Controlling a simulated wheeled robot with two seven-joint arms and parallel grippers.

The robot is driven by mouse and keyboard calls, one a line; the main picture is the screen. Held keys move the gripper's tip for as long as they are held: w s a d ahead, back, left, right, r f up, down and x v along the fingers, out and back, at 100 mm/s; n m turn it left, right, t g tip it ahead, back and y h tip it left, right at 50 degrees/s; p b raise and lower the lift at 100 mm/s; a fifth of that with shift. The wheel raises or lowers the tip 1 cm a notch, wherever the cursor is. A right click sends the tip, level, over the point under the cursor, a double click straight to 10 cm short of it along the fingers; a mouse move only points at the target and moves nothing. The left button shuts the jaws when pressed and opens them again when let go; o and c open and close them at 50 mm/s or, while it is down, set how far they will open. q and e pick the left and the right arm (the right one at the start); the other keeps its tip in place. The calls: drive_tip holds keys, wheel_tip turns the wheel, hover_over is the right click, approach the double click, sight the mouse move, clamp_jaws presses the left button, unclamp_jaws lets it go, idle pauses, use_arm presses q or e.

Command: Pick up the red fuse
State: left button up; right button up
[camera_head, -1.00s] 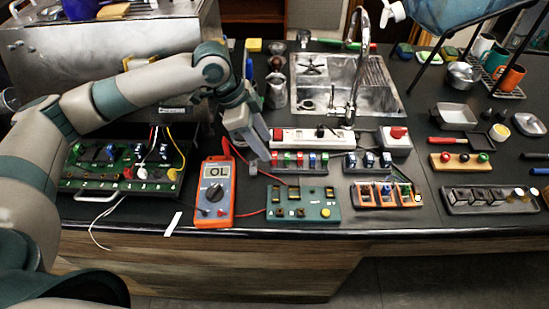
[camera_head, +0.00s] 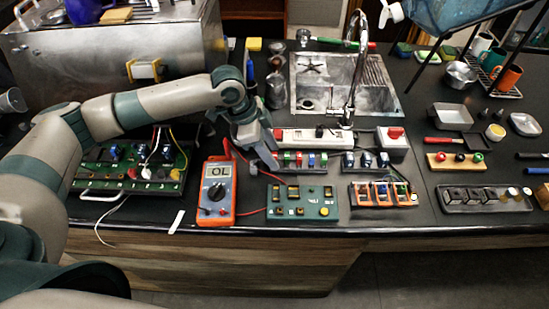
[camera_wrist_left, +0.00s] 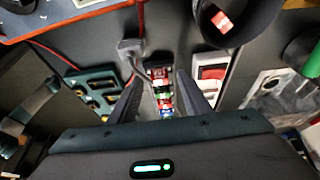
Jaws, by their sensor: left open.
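A small red fuse (camera_head: 287,159) stands at the left part of a dark fuse rack (camera_head: 292,170), beside green and blue fuses. My left gripper (camera_head: 266,160) is just left of the rack, pointing down, and hides part of its left end. In the left wrist view my left gripper (camera_wrist_left: 159,82) is open, with the row of coloured fuses (camera_wrist_left: 164,100) showing between and beyond its fingers. Nothing is held. Which of the small blocks there is the red fuse is hard to tell. My right gripper is not in view.
An orange multimeter (camera_head: 216,190) reading OL lies left of a green board (camera_head: 318,210). A white power strip (camera_head: 305,136) lies behind the rack, and another dark rack with blue parts (camera_head: 366,161) to its right. A sink (camera_head: 375,85) is behind.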

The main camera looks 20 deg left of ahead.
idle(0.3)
use_arm(q)
clamp_jaws()
drive_tip(key=shift+r, duration=0.15)
drive_tip(key=shift+r+b, duration=0.45)
drive_tip(key=shift+r, duration=0.1)
wheel_tip(320, 180, up, 2)
drive_tip(key=shift+r+b, duration=0.25)
drive_tip(key=shift+b, duration=0.4)
drive_tip(key=s+d+r+b, duration=0.3)
drive_tip(key=d+r, duration=0.4)
drive_tip(key=d, duration=0.3)
drive_tip(key=shift+s+d, duration=0.4)
drive_tip(key=shift+s, duration=0.3)
